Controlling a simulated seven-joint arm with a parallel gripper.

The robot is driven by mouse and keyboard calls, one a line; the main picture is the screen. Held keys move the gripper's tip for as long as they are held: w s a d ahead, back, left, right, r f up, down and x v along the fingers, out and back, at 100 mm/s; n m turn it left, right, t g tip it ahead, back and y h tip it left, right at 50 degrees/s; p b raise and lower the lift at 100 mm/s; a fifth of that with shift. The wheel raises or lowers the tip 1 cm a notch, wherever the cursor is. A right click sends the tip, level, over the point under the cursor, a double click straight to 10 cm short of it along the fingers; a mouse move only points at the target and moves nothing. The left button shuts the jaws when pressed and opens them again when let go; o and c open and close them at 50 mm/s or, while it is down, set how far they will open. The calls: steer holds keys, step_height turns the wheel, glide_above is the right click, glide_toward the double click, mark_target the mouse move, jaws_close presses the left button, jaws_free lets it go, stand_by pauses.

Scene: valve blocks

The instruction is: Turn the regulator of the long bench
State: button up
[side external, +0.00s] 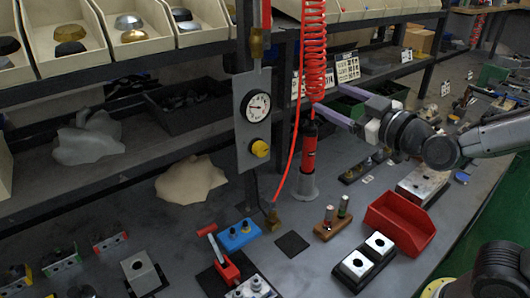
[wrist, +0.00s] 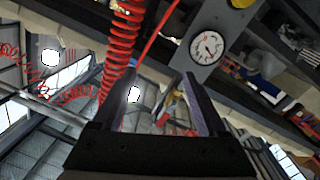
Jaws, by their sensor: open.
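The regulator is a yellow knob (side external: 260,148) on an upright grey panel (side external: 243,168), below a round white gauge (side external: 258,107). In the wrist view, the gauge (wrist: 207,47) is beyond the right finger, and a yellow part, likely the knob (wrist: 242,3), is cut off by the top edge. My gripper (side external: 328,98) is open, its two long fingers pointing left toward the panel. It is right of the knob and somewhat higher, apart from it. The wrist view shows nothing held between the fingertips (wrist: 158,80).
A red coiled hose (side external: 314,50) hangs close to my fingertips, above a red tool (side external: 309,150) in a grey holder; I cannot tell whether they touch. A thin red tube runs between panel and coil. A red bin (side external: 399,222) and several fixtures stand on the bench below.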

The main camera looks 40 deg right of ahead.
step_height(320, 180, down, 6)
steer(key=w+a+n+t+h, duration=0.1)
steer(key=a+n+h, duration=0.1)
steer(key=n+y, duration=0.2)
steer(key=n, duration=0.1)
glide_toward(263, 151)
steer(key=shift+g+y, duration=0.3)
steer(key=shift+g, duration=0.1)
steer(key=w, duration=0.9)
steer(key=shift+w+d+r, duration=0.1)
steer(key=shift+d+r, duration=0.15)
steer(key=shift+r, duration=0.05)
jaws_close()
